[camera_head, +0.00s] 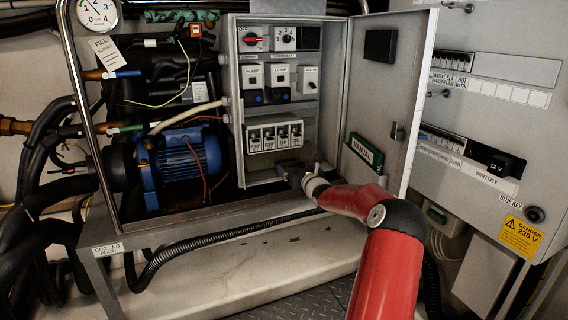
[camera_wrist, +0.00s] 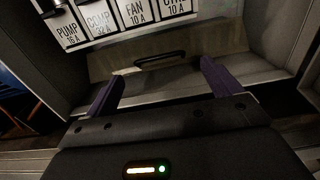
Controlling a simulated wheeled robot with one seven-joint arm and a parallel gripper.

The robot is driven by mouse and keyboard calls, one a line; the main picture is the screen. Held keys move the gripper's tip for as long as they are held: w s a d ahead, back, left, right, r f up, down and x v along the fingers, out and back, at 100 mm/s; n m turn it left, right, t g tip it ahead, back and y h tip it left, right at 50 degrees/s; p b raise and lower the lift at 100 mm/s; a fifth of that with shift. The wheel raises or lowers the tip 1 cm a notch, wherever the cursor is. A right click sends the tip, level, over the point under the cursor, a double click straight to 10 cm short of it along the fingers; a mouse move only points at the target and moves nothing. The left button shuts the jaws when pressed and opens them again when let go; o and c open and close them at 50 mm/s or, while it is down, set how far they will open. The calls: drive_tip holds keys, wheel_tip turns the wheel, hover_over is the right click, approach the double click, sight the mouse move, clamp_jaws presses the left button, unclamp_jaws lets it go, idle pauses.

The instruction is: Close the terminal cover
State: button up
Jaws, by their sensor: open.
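My gripper (camera_wrist: 162,78) is open in the wrist view, with its two purple fingers spread apart and nothing between them. Just ahead of the fingertips is a pale panel (camera_wrist: 218,50) with a dark bar handle (camera_wrist: 160,60), low in the cabinet under the breaker row; it appears to be the terminal cover. The handle lies roughly between the fingertips in the picture, apart from them. I cannot tell the cover's exact angle. In the head view my gripper (camera_head: 303,176) is inside the lower cabinet and hides most of the cover.
The grey cabinet (camera_head: 232,110) stands open, its door (camera_head: 392,95) swung out to the right of my arm. Labelled breakers (camera_head: 275,133) sit above my gripper. A blue motor (camera_head: 190,157) is to the left. A black hose (camera_head: 215,238) runs along the front ledge.

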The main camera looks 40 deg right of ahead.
sight(288, 160)
drive_tip(key=shift+p+x, duration=0.55)
drive_tip(key=shift+x, duration=2.4)
drive_tip(key=c, duration=0.7)
drive_tip(key=shift+f+b, duration=0.45)
drive_tip(key=shift+b, duration=0.65)
drive_tip(key=shift+c, duration=0.2)
drive_tip(key=t+b, duration=0.1)
drive_tip(key=b, duration=0.2)
drive_tip(key=shift+w+f, duration=0.1)
drive_tip(key=shift+f, duration=0.05)
drive_tip(key=shift+d+r, duration=0.1)
drive_tip(key=shift+r, duration=0.1)
drive_tip(key=o, duration=0.7)
drive_tip(key=shift+o, duration=0.2)
